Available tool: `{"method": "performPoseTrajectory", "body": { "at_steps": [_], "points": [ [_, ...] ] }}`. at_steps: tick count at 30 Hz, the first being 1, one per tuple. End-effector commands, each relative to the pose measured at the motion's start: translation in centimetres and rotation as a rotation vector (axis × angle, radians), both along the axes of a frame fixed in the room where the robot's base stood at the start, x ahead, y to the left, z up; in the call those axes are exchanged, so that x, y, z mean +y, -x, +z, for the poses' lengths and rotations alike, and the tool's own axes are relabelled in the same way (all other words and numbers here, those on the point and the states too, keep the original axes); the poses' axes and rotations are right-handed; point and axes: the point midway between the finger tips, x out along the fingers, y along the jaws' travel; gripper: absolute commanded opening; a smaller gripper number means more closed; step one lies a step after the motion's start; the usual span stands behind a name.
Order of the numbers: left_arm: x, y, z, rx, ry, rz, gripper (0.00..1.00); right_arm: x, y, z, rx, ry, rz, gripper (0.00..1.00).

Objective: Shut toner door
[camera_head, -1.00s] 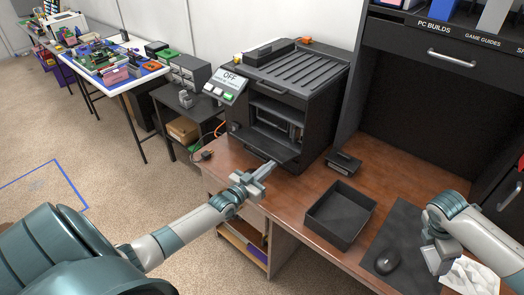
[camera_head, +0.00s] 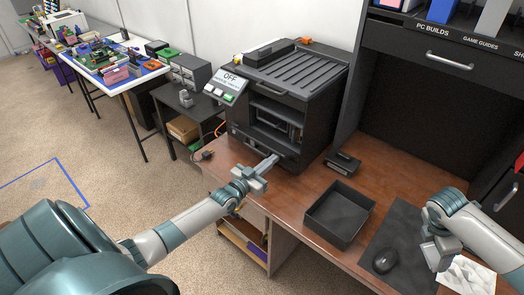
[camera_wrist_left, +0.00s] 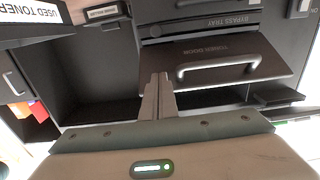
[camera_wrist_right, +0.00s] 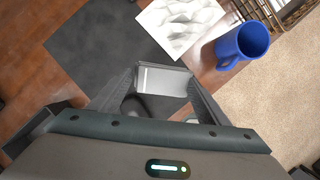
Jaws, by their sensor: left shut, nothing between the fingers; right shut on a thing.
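The black printer (camera_head: 322,112) stands at the back of the wooden desk, with its front opening showing dark inner parts. Its toner door (camera_wrist_left: 222,48), labelled and fitted with a grey bar handle (camera_wrist_left: 262,62), is partly raised at the lower front. My left gripper (camera_head: 274,159) is shut and empty in front of the door. In the left wrist view its fingertips (camera_wrist_left: 158,78) overlap the door's edge left of the handle; contact is unclear. My right gripper (camera_wrist_right: 163,88) is shut on a small grey block (camera_wrist_right: 163,80), above the desk mat at the right.
An open black tray (camera_head: 340,213) stands mid-desk, with a small black box (camera_head: 343,161) behind it. A mouse (camera_head: 386,260) lies on the dark mat (camera_head: 402,222). A blue mug (camera_wrist_right: 241,44) and white sheet (camera_wrist_right: 182,24) are near my right gripper.

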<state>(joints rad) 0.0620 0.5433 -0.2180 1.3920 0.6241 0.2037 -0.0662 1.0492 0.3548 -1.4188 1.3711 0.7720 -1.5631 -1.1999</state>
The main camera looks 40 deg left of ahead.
Motion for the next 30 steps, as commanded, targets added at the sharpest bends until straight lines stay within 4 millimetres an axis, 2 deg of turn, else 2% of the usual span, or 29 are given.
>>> {"method": "performPoseTrajectory", "body": {
  "at_steps": [6,22,30],
  "points": [
    [0.0,-0.6,1.3,-0.002,0.001,0.0,0.0,0.0,0.0,0.8,0.0,0.0,0.0,0.44],
    [0.0,-0.9,1.6,-0.002,0.0,0.0,0.0,0.0,0.0,0.9,0.0,0.0,0.0,0.44],
    [-0.1,-1.7,2.6,-0.004,0.0,0.0,0.0,0.0,0.0,1.4,0.0,0.0,0.0,0.44]
  ]
}}
